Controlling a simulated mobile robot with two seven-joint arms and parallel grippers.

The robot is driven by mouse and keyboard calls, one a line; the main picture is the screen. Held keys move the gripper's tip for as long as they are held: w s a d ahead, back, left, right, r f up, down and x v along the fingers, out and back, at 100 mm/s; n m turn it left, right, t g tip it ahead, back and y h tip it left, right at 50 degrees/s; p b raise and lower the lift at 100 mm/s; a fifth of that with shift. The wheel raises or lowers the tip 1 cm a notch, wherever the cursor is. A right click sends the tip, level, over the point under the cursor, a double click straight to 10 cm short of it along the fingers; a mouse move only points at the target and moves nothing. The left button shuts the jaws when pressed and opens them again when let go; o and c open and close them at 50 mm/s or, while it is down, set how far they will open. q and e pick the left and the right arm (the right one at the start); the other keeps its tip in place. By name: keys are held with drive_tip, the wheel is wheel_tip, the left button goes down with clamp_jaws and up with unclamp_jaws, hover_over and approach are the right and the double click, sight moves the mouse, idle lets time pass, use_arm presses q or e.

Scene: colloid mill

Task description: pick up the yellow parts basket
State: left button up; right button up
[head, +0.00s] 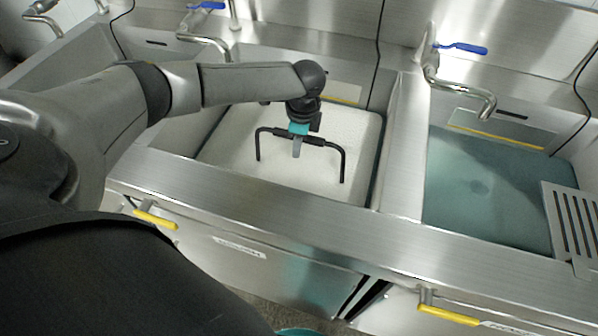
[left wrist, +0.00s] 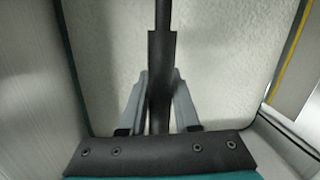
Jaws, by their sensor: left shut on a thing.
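A black U-shaped handle (head: 341,160) stands in the left sink, its two legs going down to a whitish, speckled surface (head: 230,155). No yellow basket body shows; I cannot tell whether it is hidden under that surface. My left gripper (head: 297,146) comes down from above and is shut on the middle of the handle's bar. In the left wrist view the two grey fingers (left wrist: 158,105) press on the black bar (left wrist: 162,20) from both sides, with the whitish surface beyond it. My right gripper is not in view.
The right sink (head: 480,190) holds teal liquid, with a slotted metal plate (head: 577,225) at its right. Steel taps with blue levers (head: 460,48) stand along the back. A steel divider (head: 404,150) separates the sinks, and a steel front rim (head: 300,212) runs before them.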

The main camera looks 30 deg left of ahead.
use_arm(q)
clamp_jaws()
idle(0.4)
